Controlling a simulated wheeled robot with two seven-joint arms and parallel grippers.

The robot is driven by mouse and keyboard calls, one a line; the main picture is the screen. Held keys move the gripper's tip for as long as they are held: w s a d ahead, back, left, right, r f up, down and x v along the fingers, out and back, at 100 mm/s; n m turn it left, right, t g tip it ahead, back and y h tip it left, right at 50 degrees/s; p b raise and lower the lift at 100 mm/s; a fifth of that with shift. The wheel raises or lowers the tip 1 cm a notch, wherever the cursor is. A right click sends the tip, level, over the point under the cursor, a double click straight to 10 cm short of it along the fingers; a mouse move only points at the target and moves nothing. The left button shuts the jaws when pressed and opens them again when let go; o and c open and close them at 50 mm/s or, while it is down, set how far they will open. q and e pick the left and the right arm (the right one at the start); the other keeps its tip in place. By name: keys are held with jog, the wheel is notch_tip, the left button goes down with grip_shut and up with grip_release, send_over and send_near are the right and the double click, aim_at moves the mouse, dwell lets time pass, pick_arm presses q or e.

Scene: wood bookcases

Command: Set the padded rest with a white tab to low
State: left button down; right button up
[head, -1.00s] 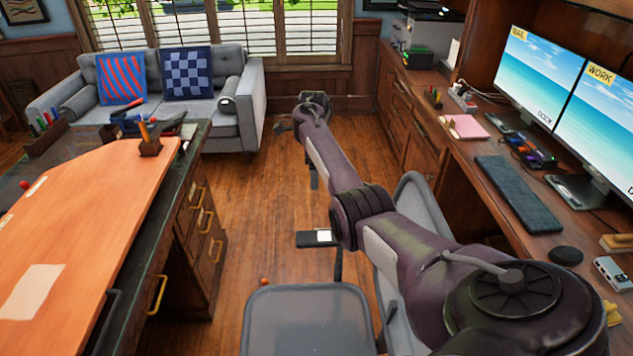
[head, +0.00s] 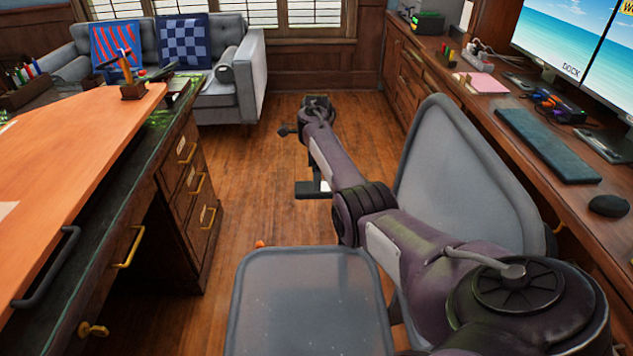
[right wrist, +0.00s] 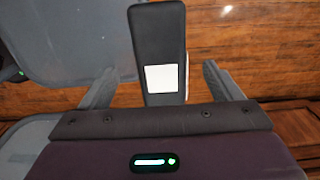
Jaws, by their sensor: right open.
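The padded rest (right wrist: 160,30) is a black armrest pad with a white tab (right wrist: 160,78) on it. In the head view the padded rest (head: 306,189) shows beside my right forearm, above the floor, and its white tab (head: 325,186) is partly covered by my arm. In the right wrist view my right gripper (right wrist: 161,84) is open, with one finger on each side of the pad and gaps to both. Whether it is at the pad's height I cannot tell. My left gripper is not in view.
The grey chair seat (head: 307,305) and chair back (head: 468,180) stand close to my right arm. A wooden desk (head: 100,170) is at the left, and a long counter (head: 510,170) with monitors is at the right. Bare floor (head: 255,170) lies between them, with a small orange object (head: 260,244).

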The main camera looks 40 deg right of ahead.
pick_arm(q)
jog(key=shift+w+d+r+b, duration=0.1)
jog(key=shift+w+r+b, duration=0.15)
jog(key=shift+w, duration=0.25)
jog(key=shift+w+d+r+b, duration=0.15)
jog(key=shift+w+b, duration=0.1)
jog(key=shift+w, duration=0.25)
pick_arm(e)
notch_tip(320, 180, down, 5)
jog(key=shift+f, duration=0.1)
